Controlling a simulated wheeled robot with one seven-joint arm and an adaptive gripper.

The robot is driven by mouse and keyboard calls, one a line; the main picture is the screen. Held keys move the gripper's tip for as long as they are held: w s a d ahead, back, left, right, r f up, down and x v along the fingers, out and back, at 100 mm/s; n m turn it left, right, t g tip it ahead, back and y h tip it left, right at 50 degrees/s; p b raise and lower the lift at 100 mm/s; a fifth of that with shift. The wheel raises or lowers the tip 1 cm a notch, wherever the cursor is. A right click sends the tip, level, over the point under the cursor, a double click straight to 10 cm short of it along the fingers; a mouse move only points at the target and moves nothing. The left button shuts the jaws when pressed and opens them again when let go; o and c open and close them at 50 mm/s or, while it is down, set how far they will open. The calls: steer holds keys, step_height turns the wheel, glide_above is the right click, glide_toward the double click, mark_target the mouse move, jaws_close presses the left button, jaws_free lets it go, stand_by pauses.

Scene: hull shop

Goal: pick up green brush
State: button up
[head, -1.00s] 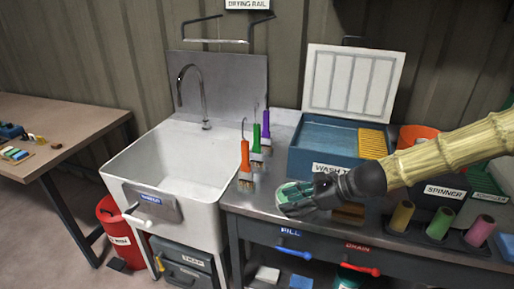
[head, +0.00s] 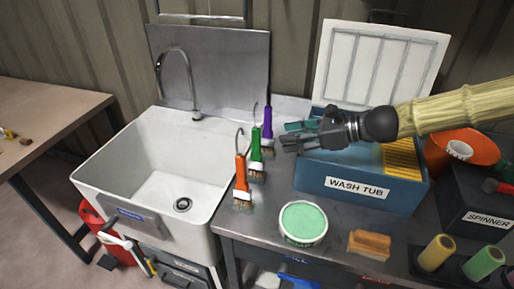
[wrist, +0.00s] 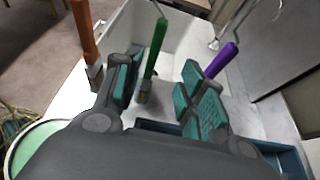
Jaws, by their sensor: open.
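The green brush (head: 256,143) stands between the orange brush (head: 241,172) and the purple brush (head: 267,125) on the metal counter beside the sink, bristles down, with a wire hook at its top. My gripper (head: 288,136) is open and empty, a little to the right of the green and purple brushes, above the wash tub's left edge. In the wrist view the green brush (wrist: 156,48) shows between the two teal-padded fingers (wrist: 160,90), beyond them and apart from them. The orange brush (wrist: 84,30) lies left and the purple brush (wrist: 222,60) right there.
The blue wash tub (head: 345,187) with a raised white lid (head: 380,65) stands right of the brushes. A green-topped round tin (head: 303,223) and a tan block (head: 369,243) sit at the counter front. The white sink (head: 150,185) is on the left.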

mark_target(258, 153)
steer(key=a, duration=0.1)
steer(key=a+f, duration=0.1)
steer(key=a, duration=0.3)
steer(key=shift+w+f, duration=0.15)
steer(key=shift+f, duration=0.1)
steer(key=shift+p+x, duration=0.45)
steer(key=shift+x, duration=2.1)
steer(key=shift+w, duration=0.15)
jaws_close()
